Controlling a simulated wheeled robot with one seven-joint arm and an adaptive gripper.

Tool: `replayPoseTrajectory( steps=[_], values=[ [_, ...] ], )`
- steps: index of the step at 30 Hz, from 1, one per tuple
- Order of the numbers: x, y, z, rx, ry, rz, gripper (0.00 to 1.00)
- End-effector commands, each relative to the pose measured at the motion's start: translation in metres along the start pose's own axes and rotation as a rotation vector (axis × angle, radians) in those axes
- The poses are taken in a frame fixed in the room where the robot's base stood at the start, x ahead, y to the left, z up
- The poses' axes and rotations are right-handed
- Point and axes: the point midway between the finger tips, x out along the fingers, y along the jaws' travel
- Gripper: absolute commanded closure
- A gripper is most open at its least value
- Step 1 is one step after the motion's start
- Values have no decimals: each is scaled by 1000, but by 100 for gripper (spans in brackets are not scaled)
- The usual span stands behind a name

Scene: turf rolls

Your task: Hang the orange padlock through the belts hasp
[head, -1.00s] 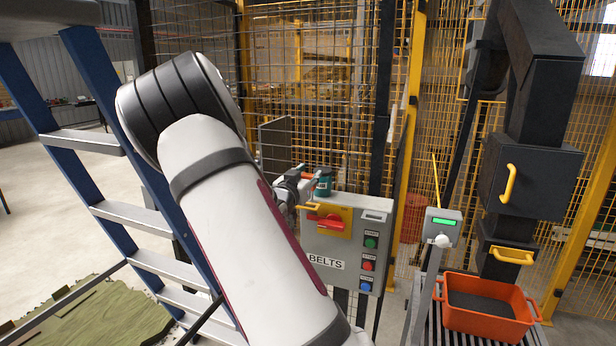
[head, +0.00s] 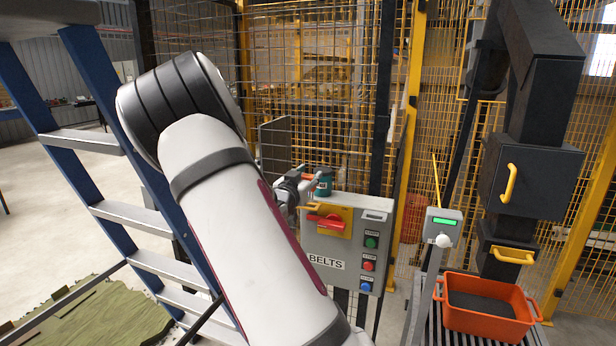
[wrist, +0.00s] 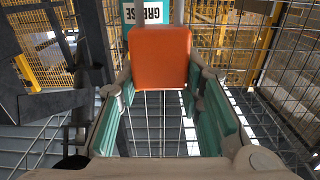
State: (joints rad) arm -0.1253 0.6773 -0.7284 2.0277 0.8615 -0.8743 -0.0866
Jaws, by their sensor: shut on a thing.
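The orange padlock (wrist: 160,57) is held between the teal finger pads of my gripper (wrist: 160,84) in the wrist view. Its shackle's two grey bars point to the top of that picture, away from my wrist. In the head view my gripper (head: 306,186) is beside the upper left of the grey BELTS box (head: 345,270), and only a little orange shows at its fingers. The box front carries a yellow plate (head: 345,214) with a red handle (head: 325,222). The hasp's opening cannot be made out, and the shackle is hidden in the head view.
A teal grease can (head: 323,184) stands at the top of the box, close by my gripper; it also shows in the wrist view (wrist: 142,12). Mesh fencing (head: 340,110) is behind. A blue ladder (head: 120,150) stands left, an orange tub (head: 485,320) right.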

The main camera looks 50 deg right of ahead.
Motion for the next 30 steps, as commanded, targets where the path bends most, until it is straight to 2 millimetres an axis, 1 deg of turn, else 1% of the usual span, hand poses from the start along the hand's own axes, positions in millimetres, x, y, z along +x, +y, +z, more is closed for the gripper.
replayPoseTrajectory(
  steps=[30],
  values=[
    [0, 0, 23, 0, 0, 0, 97]
  ],
)
